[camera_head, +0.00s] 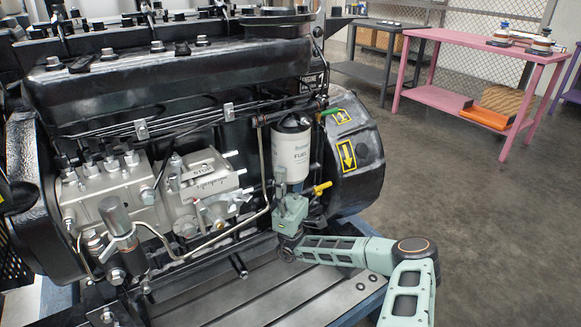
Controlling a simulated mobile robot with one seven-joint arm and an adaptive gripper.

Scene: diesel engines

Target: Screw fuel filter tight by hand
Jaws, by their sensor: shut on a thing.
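The fuel filter (290,154) is a white canister lettered "FUEL", hanging upright under a dark filter head (292,122) on the right part of the black diesel engine (170,85). My gripper (287,190) comes up from below, at the lower end of the filter, and is shut on it. The fingers are small in the picture and partly hidden, so the exact contact is hard to see. My green arm reaches in from the lower right.
Close to my gripper are a yellow-handled lever (321,188), a metal fuel pipe (263,165) and the silver injection pump (203,190). A black housing with yellow arrow labels (347,156) stands right of the filter. A slatted metal bench top (290,297) lies below. Open floor lies right.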

